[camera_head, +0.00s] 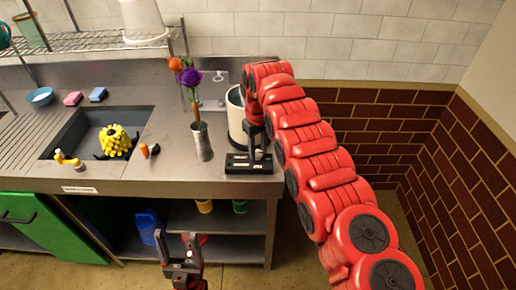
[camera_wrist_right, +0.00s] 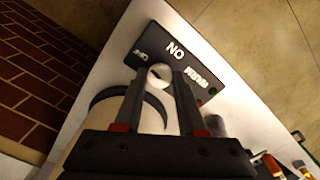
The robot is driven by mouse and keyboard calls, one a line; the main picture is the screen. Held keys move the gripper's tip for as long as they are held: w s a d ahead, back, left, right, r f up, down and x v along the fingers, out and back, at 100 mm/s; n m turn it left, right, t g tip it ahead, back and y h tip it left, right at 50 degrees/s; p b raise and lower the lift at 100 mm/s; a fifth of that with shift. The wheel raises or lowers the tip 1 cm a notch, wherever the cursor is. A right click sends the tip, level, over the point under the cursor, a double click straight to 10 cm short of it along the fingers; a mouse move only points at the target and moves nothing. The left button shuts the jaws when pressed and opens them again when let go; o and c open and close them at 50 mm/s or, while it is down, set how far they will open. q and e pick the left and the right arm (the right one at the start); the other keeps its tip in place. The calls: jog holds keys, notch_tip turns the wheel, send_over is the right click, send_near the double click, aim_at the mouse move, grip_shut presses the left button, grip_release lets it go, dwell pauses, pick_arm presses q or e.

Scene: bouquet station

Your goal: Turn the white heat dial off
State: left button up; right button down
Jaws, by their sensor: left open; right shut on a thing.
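The white heat dial (camera_wrist_right: 160,73) sits on a black panel (camera_wrist_right: 150,42) with white lettering, some of it too small to read surely. A short dark mark shows on the dial face. My right gripper (camera_wrist_right: 159,85) is shut on the dial, with one finger on each side. In the head view the black panel (camera_head: 240,164) lies at the counter's front right edge, and my right gripper (camera_head: 254,148) reaches down to it. The dial is mostly hidden there. My left gripper (camera_head: 183,246) is open and empty, low in front of the counter.
A cream cylindrical container (camera_head: 235,118) stands just behind the panel. A grey vase (camera_head: 202,142) with flowers stands to its left. The sink (camera_head: 66,138) holds a yellow flower bunch (camera_head: 115,140).

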aim_at(258, 152)
jog(key=shift+n, duration=1.1)
jog(key=c, duration=0.5)
grip_release()
notch_tip(258, 152, up, 6)
jog(key=p, duration=0.3)
jog(key=shift+f, duration=0.15)
notch_tip(258, 152, up, 12)
jog(key=p, duration=1.2)
